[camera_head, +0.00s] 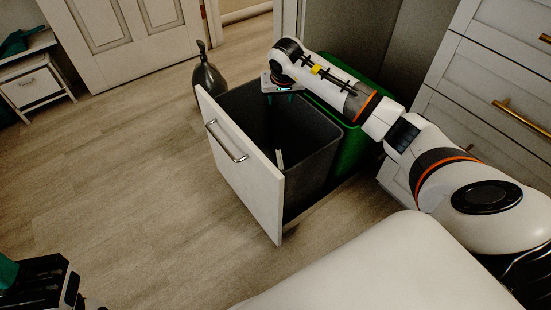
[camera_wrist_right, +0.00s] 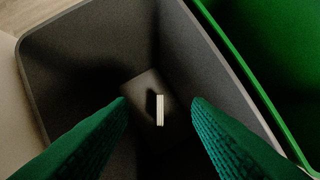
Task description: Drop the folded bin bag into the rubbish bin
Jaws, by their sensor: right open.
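The rubbish bin (camera_head: 318,160) is a dark grey tub in a pulled-out white drawer; its inside fills much of the right wrist view (camera_wrist_right: 85,50). A small pale flat piece, seemingly the folded bin bag (camera_head: 279,158), is inside the bin, below the rim. In the right wrist view the bag (camera_wrist_right: 160,110) appears as a narrow light block between and beyond the fingertips; I cannot tell whether it touches the bottom. My right gripper (camera_head: 282,98) is open and empty over the bin's opening, its green fingers apart. My left gripper (camera_head: 8,272) is partly cut off at the lower left.
A green bin (camera_head: 352,146) stands directly behind the grey one. The white drawer front (camera_head: 240,165) has a metal handle. A dark bottle-shaped object (camera_head: 207,78) stands behind the drawer's left end. White cabinet drawers (camera_head: 485,85) rise at right. The wooden floor at left is clear.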

